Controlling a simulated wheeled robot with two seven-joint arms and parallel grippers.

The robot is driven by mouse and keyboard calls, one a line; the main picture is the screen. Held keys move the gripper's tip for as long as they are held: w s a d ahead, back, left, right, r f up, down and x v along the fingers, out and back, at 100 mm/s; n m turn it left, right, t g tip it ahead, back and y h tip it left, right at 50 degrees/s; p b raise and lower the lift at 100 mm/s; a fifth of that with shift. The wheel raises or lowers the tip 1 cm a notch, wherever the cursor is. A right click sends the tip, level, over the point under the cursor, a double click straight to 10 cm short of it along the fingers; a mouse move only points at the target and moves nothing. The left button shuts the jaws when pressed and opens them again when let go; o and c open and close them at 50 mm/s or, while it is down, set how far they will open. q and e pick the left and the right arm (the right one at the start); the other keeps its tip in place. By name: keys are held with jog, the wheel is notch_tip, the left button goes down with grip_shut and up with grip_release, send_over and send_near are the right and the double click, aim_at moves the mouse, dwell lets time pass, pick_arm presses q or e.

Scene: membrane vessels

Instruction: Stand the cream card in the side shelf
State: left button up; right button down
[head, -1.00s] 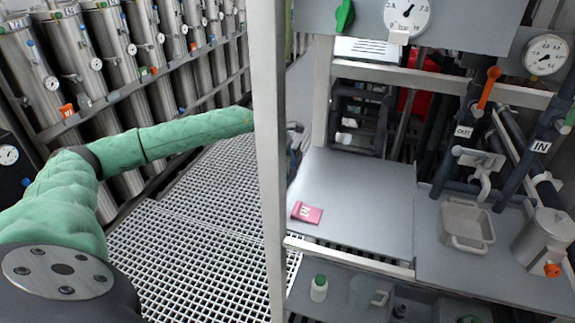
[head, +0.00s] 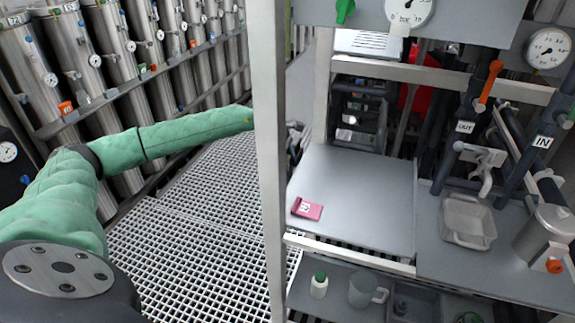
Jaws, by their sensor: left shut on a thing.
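My left arm (head: 190,132) reaches in from the left and passes behind the pale upright post. Only a small part of my left gripper (head: 296,134) shows just right of the post, at the back left of the grey shelf top. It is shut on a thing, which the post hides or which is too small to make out. I cannot make out the cream card anywhere. A black slotted rack (head: 358,118) stands beyond the grey shelf top; I cannot tell whether it is the side shelf. My right gripper is not in view.
A pink card (head: 307,209) lies flat on the grey shelf top (head: 365,200), which is otherwise clear. The post (head: 268,160) stands close in front. A tray (head: 467,222) and a metal jug (head: 543,240) stand right. A bottle (head: 319,285) and a mug (head: 366,288) stand below.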

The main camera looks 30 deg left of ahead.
pick_arm(q)
jog(key=shift+f+b, duration=0.2)
jog(key=shift+b, duration=0.2)
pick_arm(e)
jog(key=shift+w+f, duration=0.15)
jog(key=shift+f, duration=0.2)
pick_arm(q)
jog(key=o, duration=1)
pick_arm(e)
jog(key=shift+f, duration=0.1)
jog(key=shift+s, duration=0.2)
pick_arm(q)
jog(key=shift+r, duration=0.15)
jog(key=shift+b+v, duration=0.75)
jog(key=shift+v, duration=3)
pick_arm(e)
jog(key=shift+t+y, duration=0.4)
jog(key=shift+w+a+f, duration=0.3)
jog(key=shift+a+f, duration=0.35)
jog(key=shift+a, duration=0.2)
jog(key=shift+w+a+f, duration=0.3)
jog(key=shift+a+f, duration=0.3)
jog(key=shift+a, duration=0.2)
